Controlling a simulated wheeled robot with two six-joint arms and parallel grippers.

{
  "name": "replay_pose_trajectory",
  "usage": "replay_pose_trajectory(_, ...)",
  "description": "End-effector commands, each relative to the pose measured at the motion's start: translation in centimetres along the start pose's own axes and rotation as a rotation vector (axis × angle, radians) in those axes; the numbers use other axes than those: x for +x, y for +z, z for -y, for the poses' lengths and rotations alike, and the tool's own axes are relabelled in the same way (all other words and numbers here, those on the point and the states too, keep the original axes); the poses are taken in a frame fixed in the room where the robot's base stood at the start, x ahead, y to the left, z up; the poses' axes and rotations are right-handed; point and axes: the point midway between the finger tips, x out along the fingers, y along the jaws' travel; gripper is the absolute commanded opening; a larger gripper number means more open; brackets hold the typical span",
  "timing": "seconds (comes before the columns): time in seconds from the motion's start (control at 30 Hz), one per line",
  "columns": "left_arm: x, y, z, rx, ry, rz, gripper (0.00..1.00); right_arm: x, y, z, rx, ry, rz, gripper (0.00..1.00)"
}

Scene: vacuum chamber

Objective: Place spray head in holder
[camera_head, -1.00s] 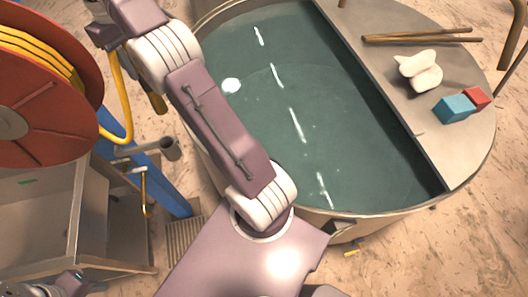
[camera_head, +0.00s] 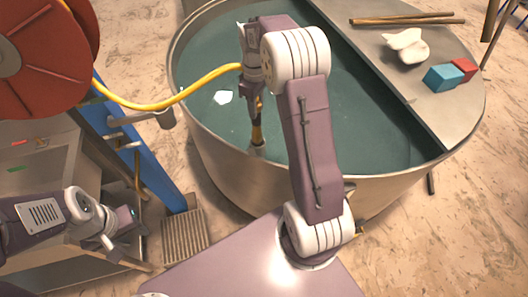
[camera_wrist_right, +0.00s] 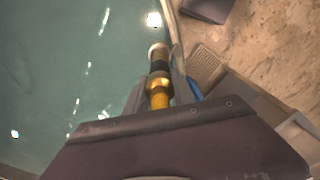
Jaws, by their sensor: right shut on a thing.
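My right gripper (camera_head: 256,98) is shut on the spray head (camera_head: 257,134), which has a black and brass body and hangs nozzle down over the near part of the tank. In the right wrist view the spray head (camera_wrist_right: 159,88) sits between the fingers of the right gripper (camera_wrist_right: 161,92). A yellow hose (camera_head: 165,104) runs from it to the red reel. The holder, a small grey cup (camera_head: 166,119) on an arm of the blue post, is left of the spray head and apart from it. My left gripper (camera_head: 122,220) is low at the left; its fingers are too small to read.
The round metal tank (camera_head: 228,172) holds greenish water. Its side shelf carries sticks (camera_head: 407,20), a white object (camera_head: 406,46), a blue block (camera_head: 441,78) and a red block (camera_head: 463,69). The red reel (camera_head: 45,60) and blue post (camera_head: 150,165) stand left.

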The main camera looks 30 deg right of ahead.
Motion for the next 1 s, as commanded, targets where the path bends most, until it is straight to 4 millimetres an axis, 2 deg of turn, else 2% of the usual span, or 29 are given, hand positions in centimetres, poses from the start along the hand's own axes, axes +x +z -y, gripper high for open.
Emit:
replay_pose_trajectory(0.2,-1.4,-0.1,0.0,0.000,0.000,0.000,0.36,4.4,0.2,0.1,0.002,-0.005,0.005,0.00)
replay_pose_trajectory(0.43,-1.8,-0.2,0.0,0.000,0.000,0.000,0.36,6.0,0.1,0.1,0.002,-0.004,0.004,0.00)
replay_pose_trajectory(0.6,-2.6,-0.3,-0.1,0.000,0.000,0.000,0.36,8.7,0.1,0.1,0.002,-0.005,0.005,0.00)
replay_pose_trajectory(0.97,-2.2,-0.2,-0.1,0.000,0.000,0.000,0.36,9.5,0.1,0.1,0.003,-0.002,0.002,0.00)
replay_pose_trajectory(1.0,-2.3,-0.2,-0.1,0.000,0.000,0.000,0.36,9.5,0.1,0.1,0.003,-0.002,0.002,0.36)
